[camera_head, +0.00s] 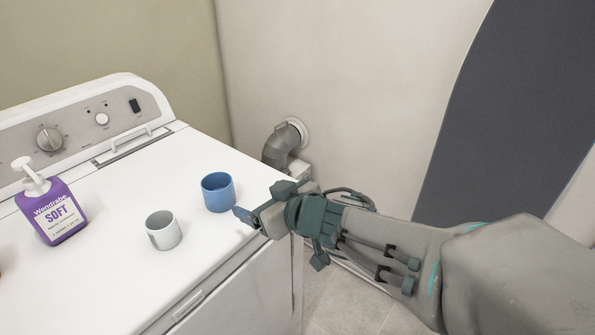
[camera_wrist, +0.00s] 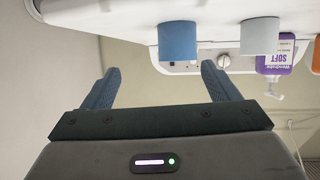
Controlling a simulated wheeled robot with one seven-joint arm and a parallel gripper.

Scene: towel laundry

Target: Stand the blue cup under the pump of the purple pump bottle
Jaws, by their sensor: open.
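The blue cup (camera_head: 218,192) stands upright on the white washer top, near its right edge. The purple pump bottle (camera_head: 52,211) with a white pump stands at the left on the same top. My gripper (camera_head: 246,215) is just right of and in front of the blue cup, open and empty. In the wrist view, which is upside down, the blue cup (camera_wrist: 178,41) is ahead of the two spread fingers (camera_wrist: 163,88), apart from them. The purple bottle (camera_wrist: 277,62) shows there at the right, with its pump pointing down in the picture.
A white-grey cup (camera_head: 163,229) stands between the blue cup and the bottle, close to the blue cup. The washer (camera_head: 120,262) has a raised control panel (camera_head: 85,120) at the back. An orange item (camera_wrist: 316,55) is at the wrist view's right edge. A grey pipe (camera_head: 283,145) leaves the wall behind.

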